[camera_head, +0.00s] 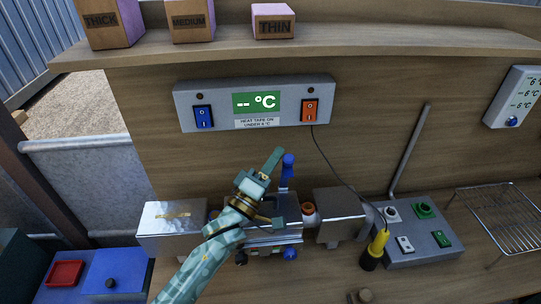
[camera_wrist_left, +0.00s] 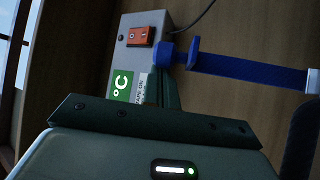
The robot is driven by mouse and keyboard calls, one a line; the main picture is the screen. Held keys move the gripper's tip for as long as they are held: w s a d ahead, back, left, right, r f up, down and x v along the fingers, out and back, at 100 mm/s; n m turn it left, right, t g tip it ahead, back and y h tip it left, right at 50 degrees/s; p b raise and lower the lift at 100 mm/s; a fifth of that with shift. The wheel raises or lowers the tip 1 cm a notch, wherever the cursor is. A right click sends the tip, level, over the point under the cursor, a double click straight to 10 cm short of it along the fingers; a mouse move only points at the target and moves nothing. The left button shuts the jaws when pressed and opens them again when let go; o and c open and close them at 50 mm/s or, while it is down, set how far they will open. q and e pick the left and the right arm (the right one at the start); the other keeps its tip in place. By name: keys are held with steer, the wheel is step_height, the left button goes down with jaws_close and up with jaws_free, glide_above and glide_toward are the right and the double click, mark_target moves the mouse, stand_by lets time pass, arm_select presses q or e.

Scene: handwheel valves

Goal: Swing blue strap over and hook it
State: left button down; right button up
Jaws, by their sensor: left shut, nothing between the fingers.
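The blue strap (camera_head: 288,168) stands upright behind the metal valve assembly (camera_head: 275,237) in the head view, its blue end at the top. In the left wrist view the blue strap (camera_wrist_left: 250,70) runs across to the right edge, with a blue block near its left end. My left gripper (camera_head: 274,160) is shut and empty, its fingers pointing up just left of the strap's upper end. In the left wrist view the shut fingers (camera_wrist_left: 169,85) are close beside the blue end; I cannot tell whether they touch. My left arm covers part of the assembly. My right gripper is not in view.
A control box (camera_head: 255,103) with blue and orange switches hangs on the wooden wall. Metal boxes flank the assembly. At right are a yellow-and-black tool (camera_head: 374,250), a grey switch panel (camera_head: 415,235) and a wire rack (camera_head: 500,215). A shelf (camera_head: 370,43) holds labelled blocks.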

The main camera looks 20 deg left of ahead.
arm_select(q)
steer(key=shift+s+d+f+m+h+b, duration=0.3)
steer(key=shift+s+f+m+h+b, duration=0.3)
steer(key=shift+b, duration=0.4)
steer(key=s, duration=0.1)
steer(key=s+f+p, duration=0.1)
steer(key=s+d, duration=0.1)
steer(key=shift+s+d+f+p, duration=0.1)
steer(key=shift+s+f+p, duration=0.05)
steer(key=shift+s+p, duration=0.15)
steer(key=shift+s+f+t, duration=0.1)
steer(key=shift+t, duration=0.2)
steer(key=shift+d, duration=0.1)
steer(key=shift+f, duration=0.1)
